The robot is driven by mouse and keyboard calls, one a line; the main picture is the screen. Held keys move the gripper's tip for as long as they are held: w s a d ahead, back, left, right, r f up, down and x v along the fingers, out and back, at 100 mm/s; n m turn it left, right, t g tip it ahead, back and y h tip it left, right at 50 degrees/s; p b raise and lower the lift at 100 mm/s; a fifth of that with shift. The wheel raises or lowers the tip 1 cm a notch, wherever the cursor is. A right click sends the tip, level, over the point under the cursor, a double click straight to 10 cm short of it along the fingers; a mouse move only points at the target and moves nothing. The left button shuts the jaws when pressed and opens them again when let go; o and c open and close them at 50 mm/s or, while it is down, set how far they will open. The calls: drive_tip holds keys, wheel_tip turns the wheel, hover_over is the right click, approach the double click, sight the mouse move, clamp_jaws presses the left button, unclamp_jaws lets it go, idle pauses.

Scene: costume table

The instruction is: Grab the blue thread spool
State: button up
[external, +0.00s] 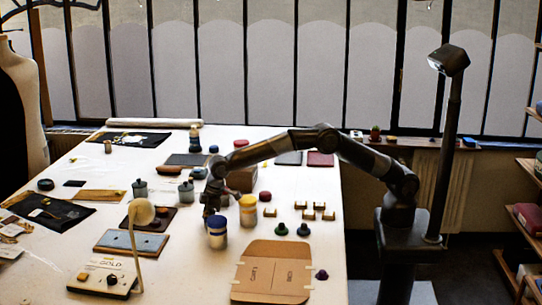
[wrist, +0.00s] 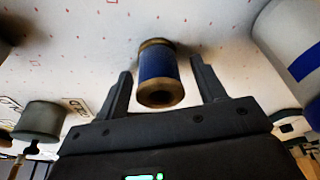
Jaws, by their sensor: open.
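The blue thread spool (wrist: 156,65), blue with brown ends, stands out between my gripper's two fingers in the wrist view. My gripper (wrist: 161,76) is open, with one finger on each side of the spool and a visible gap on both sides. In the external view my gripper (external: 210,205) is low over the white table (external: 215,275), just behind the blue-lidded jar. I cannot make out the spool there; the gripper and jar seem to hide it.
The blue-lidded jar (external: 217,234) and yellow-lidded jar (external: 247,212) stand close to my gripper. A pale container with a blue band (wrist: 292,45) is at right in the wrist view. Grey-green jars (external: 186,192) stand left. A cardboard piece (external: 272,272) lies in front.

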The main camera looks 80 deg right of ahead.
drive_tip(key=shift+c, duration=0.4)
drive_tip(key=c, duration=0.9)
drive_tip(key=shift+c, duration=0.4)
drive_tip(key=shift+r, duration=0.15)
